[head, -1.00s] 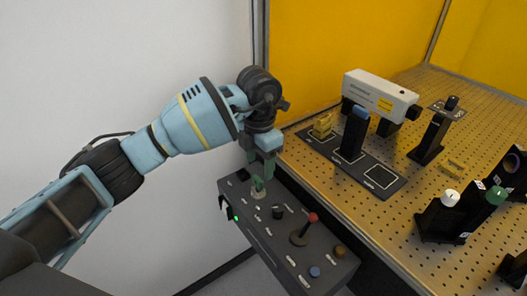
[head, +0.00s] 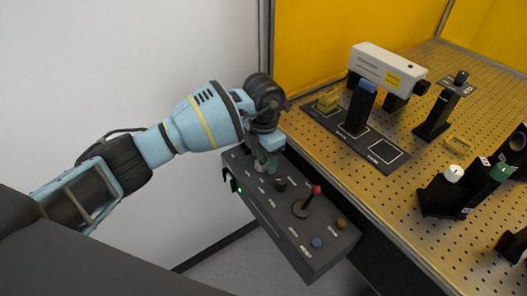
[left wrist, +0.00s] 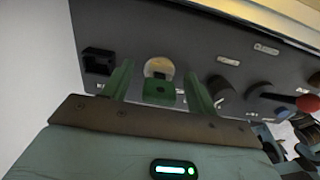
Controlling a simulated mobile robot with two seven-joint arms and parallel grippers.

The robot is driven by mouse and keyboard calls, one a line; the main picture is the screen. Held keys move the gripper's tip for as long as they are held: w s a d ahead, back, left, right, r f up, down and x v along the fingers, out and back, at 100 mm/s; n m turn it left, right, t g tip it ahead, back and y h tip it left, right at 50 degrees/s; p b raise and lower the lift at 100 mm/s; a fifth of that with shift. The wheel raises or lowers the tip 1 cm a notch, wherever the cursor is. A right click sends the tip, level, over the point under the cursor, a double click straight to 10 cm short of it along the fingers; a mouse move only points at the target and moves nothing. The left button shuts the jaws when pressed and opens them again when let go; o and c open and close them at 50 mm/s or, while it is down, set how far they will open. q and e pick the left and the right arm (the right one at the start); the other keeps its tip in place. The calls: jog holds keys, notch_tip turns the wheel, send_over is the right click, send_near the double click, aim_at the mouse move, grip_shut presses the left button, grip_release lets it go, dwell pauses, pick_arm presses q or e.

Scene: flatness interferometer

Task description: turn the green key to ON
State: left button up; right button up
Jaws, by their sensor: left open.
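The green key (left wrist: 163,92) shows in the left wrist view as a green block with a dark hole, in front of a round silver lock plate (left wrist: 158,67) on the dark control box (head: 285,229). My left gripper (left wrist: 160,72) is open, with one green finger on each side of the key and a visible gap on both sides. In the head view my left gripper (head: 267,163) is down at the far end of the box and largely covers the key. The key's ON mark cannot be read. My right gripper is not in view.
The box also carries a black knob (head: 281,184), a red-topped lever (head: 304,204), a blue button (head: 316,243) and a brown button (head: 341,223). A perforated optical table (head: 415,215) with several mounts stands to the right.

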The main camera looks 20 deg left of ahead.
pick_arm(q)
jog(key=shift+c, duration=0.5)
jog(key=c, duration=0.9)
jog(key=shift+r+n+p, duration=0.1)
jog(key=shift+n+p, duration=0.35)
jog(key=shift+n, duration=0.45)
jog(key=shift+c, duration=0.2)
jog(key=shift+n, duration=0.3)
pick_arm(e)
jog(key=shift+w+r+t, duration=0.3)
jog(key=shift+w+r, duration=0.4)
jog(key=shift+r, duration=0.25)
